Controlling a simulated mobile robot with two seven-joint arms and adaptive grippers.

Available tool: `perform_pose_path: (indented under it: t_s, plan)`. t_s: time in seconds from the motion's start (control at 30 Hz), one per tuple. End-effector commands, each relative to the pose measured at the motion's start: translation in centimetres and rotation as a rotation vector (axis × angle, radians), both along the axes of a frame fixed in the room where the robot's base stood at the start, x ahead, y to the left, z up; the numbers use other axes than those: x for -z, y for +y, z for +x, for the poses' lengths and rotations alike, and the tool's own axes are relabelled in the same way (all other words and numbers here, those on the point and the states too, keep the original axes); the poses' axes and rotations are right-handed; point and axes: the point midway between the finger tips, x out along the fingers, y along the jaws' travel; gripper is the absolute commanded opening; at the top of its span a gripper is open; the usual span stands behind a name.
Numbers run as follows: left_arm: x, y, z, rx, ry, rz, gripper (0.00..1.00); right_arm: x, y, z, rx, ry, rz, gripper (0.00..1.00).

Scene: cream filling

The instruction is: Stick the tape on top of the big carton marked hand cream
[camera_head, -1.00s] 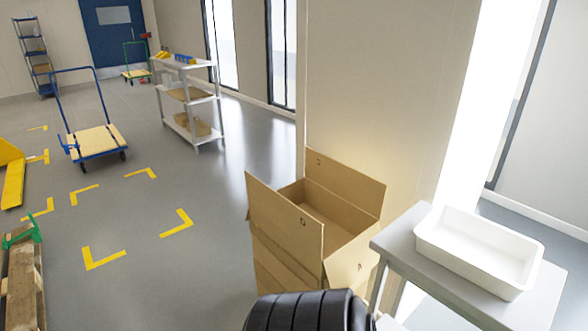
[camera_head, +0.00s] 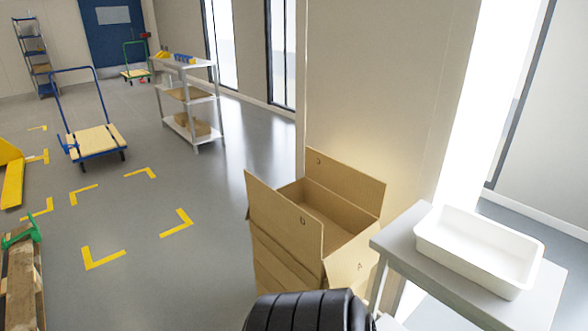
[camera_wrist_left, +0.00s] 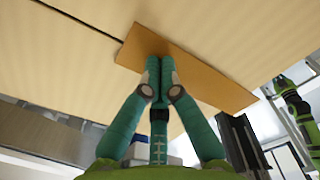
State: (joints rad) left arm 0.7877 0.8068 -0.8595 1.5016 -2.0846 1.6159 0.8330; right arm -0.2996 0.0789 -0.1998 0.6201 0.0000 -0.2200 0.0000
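In the left wrist view, my left gripper (camera_wrist_left: 160,66) has its two teal fingers together, tips at the middle of an orange-brown strip of tape (camera_wrist_left: 210,82). It appears to be pinched there; the fingertips hide the exact contact. Behind the tape is a wide pale carton surface (camera_wrist_left: 245,35) with a dark seam (camera_wrist_left: 75,20), and the strip runs roughly in line with that seam. I cannot tell whether the tape touches the surface. No hand cream marking shows.
In the head view, open brown cartons (camera_head: 310,240) with raised flaps stand by the wall. A grey table (camera_head: 415,255) beside them holds an empty white tray (camera_head: 455,252). A pallet (camera_head: 22,285) lies at the left edge.

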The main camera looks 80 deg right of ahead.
Motion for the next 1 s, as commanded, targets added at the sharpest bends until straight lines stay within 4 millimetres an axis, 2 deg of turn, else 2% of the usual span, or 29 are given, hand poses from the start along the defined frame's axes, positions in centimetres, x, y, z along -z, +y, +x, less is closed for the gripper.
perform_pose_path:
  t_s: [0.53,1.0]
  plan:
    - [-5.7,0.0,0.1,0.0,-0.002,0.001,0.0,-4.1,-0.1,0.0,-0.001,0.001,-0.001,0.0]
    - [-5.8,0.0,0.1,-0.001,-0.002,0.0,0.0,-4.1,-0.1,-0.1,-0.001,0.001,-0.001,0.0]
